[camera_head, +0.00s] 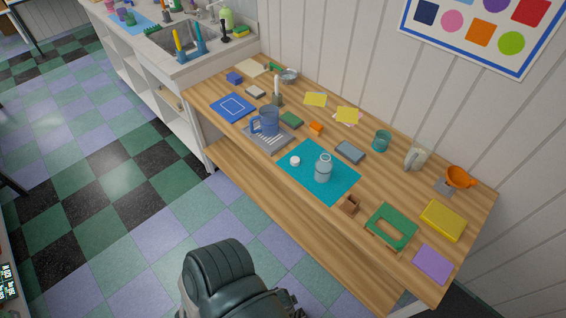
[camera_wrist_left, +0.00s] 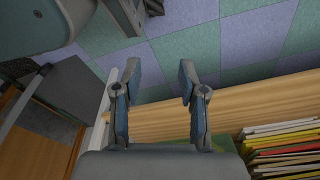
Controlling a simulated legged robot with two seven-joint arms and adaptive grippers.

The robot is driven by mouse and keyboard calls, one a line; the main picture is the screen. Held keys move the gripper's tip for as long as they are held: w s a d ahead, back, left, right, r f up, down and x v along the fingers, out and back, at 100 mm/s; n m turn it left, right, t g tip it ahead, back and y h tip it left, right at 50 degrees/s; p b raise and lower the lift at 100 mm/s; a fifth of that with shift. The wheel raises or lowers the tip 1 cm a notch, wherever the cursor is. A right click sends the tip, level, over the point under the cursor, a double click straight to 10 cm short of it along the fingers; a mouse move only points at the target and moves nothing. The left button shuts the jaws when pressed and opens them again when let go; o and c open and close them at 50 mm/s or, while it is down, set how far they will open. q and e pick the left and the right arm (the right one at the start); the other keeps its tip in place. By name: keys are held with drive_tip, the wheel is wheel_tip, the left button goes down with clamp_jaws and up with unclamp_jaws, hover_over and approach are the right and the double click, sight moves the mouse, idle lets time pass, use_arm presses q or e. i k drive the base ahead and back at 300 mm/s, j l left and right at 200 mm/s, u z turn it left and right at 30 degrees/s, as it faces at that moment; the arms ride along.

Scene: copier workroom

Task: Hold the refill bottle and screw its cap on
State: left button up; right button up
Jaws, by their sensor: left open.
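The refill bottle (camera_head: 323,169) is pale blue-grey and stands upright on a teal mat (camera_head: 345,190) on the wooden workbench. Its neck is bare. A small white cap (camera_head: 295,161) lies on the same mat to the left of the bottle, apart from it. My left gripper (camera_wrist_left: 159,82) shows in the left wrist view with its two fingers spread and nothing between them. Neither the bottle nor the cap shows in that view. No gripper shows in the head view, and my right gripper is in neither view.
A blue mug (camera_head: 267,121), a grey-blue box (camera_head: 350,152), a brown block (camera_head: 349,205) and a green frame (camera_head: 391,227) surround the mat. A sink (camera_head: 188,42) is at the upper left. In the wrist view, stacked coloured sheets (camera_wrist_left: 285,150) lie by a wooden edge (camera_wrist_left: 255,110).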

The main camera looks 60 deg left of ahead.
sight(323, 167)
drive_tip(key=u, duration=1.45)
